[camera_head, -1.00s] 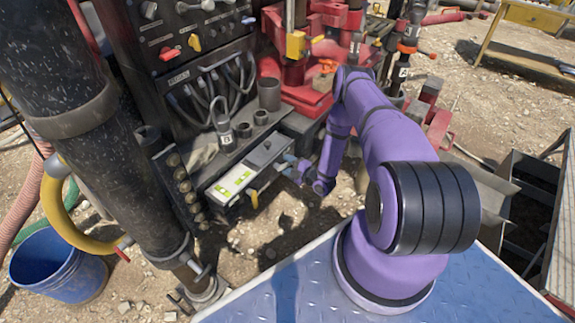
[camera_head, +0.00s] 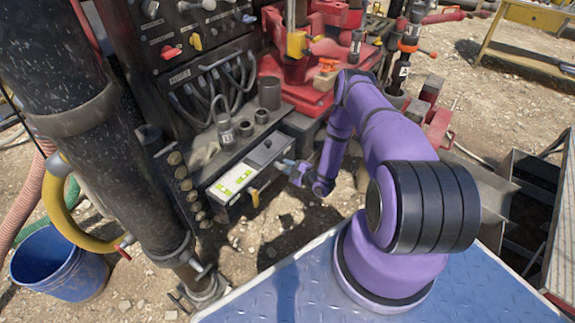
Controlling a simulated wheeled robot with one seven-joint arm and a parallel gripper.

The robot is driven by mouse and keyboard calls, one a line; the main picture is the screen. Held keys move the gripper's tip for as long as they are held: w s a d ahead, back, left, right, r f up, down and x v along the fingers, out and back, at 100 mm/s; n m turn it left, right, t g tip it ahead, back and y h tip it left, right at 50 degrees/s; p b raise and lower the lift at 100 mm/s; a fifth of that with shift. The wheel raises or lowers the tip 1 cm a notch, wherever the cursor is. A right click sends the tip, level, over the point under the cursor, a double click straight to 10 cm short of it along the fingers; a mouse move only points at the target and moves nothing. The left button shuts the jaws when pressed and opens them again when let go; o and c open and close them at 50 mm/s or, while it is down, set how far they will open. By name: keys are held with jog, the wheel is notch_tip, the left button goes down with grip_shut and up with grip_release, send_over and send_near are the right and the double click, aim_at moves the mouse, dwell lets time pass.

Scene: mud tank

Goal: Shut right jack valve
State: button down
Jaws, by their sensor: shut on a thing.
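A grey valve box (camera_head: 240,178) with yellow-green labels sits on the edge of the dark rig cabinet, left of my purple arm. A small yellow lever (camera_head: 254,197) hangs from its front face. My gripper (camera_head: 286,167) is at the right end of this box, close to its front face. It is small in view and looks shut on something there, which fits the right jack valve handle. The fingers and wrist hide that handle, so its angle cannot be told.
The black control panel (camera_head: 181,77) with hoses and knobs rises behind the box. A thick black column (camera_head: 88,130) and a blue bucket (camera_head: 60,264) stand at left. Red machinery (camera_head: 305,95) is behind my arm. Gravel ground below the box is open.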

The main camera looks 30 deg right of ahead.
aim_at(275, 173)
jog(key=m, duration=0.1)
jog(key=f+m, duration=0.1)
jog(key=m, duration=0.1)
jog(key=shift+s+a, duration=0.15)
jog(key=shift+a, duration=0.25)
jog(key=shift+s+a+f+m, duration=0.2)
jog(key=shift+a+m, duration=0.3)
jog(key=shift+m, duration=0.75)
jog(key=shift+s+a+f+m, duration=0.2)
jog(key=shift+a+m, duration=0.35)
jog(key=shift+m, duration=0.75)
jog(key=shift+s+a+f+m, duration=0.2)
jog(key=shift+a+m, duration=0.3)
jog(key=shift+m, duration=0.75)
jog(key=c, duration=1)
grip_release()
jog(key=shift+o, duration=0.2)
jog(key=v, duration=1)
jog(key=shift+s, duration=0.4)
jog(key=shift+d+r, duration=0.1)
jog(key=shift+d, duration=0.05)
